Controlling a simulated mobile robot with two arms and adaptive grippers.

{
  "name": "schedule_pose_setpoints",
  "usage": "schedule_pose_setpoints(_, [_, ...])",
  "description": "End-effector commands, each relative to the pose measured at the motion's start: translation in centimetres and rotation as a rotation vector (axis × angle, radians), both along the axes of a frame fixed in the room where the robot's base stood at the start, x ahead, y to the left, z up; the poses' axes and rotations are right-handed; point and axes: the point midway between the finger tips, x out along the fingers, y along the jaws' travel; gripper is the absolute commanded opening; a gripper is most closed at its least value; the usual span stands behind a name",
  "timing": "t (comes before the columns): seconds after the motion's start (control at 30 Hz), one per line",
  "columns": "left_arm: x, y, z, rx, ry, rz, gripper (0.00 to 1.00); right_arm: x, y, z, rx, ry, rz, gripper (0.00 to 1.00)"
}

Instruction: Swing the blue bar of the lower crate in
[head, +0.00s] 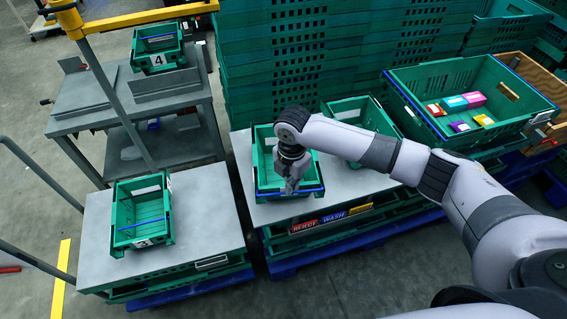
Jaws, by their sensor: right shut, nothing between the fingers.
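A small green crate (264,143) stands on a grey tabletop in the middle of the view. A blue bar (268,194) runs along its near side. My right gripper (290,188) points down over this crate, its fingers shut and close to the bar. I cannot tell whether they touch it. The gripper and wrist hide part of the crate's inside. A larger green crate (391,96) at the right also has blue bars (414,106) along its sides and holds several coloured boxes. I cannot tell which crate is the lower one. My left gripper is not in view.
Another green crate (352,104) stands to the right, partly behind my right arm. A crate marked 3 (119,215) is on the left table, and one marked 4 (137,47) is farther back. Reject and wash labels (304,227) line the table's front. Tall crate stacks (240,70) stand behind.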

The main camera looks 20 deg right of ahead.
Motion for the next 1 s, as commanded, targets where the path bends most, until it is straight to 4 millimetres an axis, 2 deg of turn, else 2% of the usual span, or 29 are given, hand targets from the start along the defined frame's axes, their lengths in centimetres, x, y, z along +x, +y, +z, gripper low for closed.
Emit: schedule_pose_setpoints(1.0, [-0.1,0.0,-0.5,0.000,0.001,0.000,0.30,0.0,0.0,-1.5,-0.001,0.001,0.000,0.00])
